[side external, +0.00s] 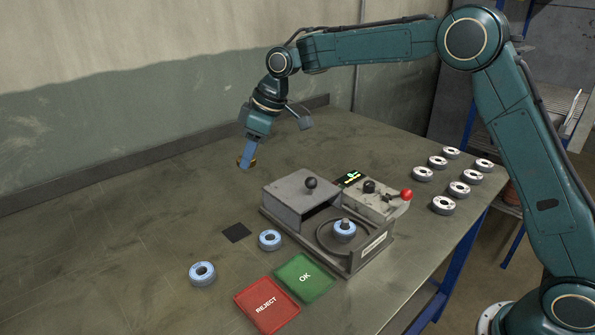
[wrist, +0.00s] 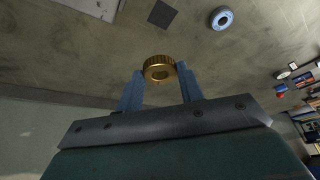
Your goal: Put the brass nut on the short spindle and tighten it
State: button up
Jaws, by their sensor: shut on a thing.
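The brass nut (wrist: 159,69) is a knurled gold ring with a central hole, seen in the wrist view between the two blue fingers of my gripper (wrist: 160,85). My gripper is shut on it. In the side view my gripper (side external: 246,158) holds the nut (side external: 245,163) above the table, left of the grey fixture. The short spindle (side external: 345,222) stands up at the front of the fixture (side external: 372,262). A blue flap disc (side external: 344,232) sits around it. The spindle's top is bare, as far as I can see.
Two blue discs lie on the table, one left of the fixture (side external: 270,240) and one further forward (side external: 202,274). A black square (side external: 236,233) lies nearby. A red REJECT pad (side external: 266,305) and green OK pad (side external: 304,278) are in front. Several discs stand right. A red-knobbed lever (side external: 406,195) projects from the fixture.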

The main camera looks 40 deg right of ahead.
jog(key=s+d+f, duration=0.4)
jog(key=s+d, duration=0.4)
jog(key=d, duration=0.1)
send_over(347, 221)
jog(key=f, duration=0.1)
jog(key=d+f, duration=0.1)
jog(key=f, duration=0.1)
jog(key=shift+s+f, duration=0.1)
jog(key=shift+f, duration=0.15)
jog(key=shift+f, duration=0.1)
jog(key=shift+f, duration=1.65)
jog(key=shift+f, duration=1.7)
dwell(1.1)
jog(key=shift+a+m, duration=0.1)
jog(key=shift+m, duration=0.2)
jog(key=m, duration=0.1)
jog(key=m+h, duration=0.1)
jog(key=m, duration=0.1)
jog(key=m+t+h, duration=0.1)
jog(key=m, duration=0.1)
jog(key=shift+a, duration=0.25)
jog(key=shift+s+a+m+h, duration=0.15)
jog(key=shift+m+h, duration=0.45)
jog(key=shift+m, duration=1)
jog(key=shift+w+a+m+h, duration=0.1)
jog(key=shift+m+h, duration=0.5)
jog(key=shift+m, duration=1)
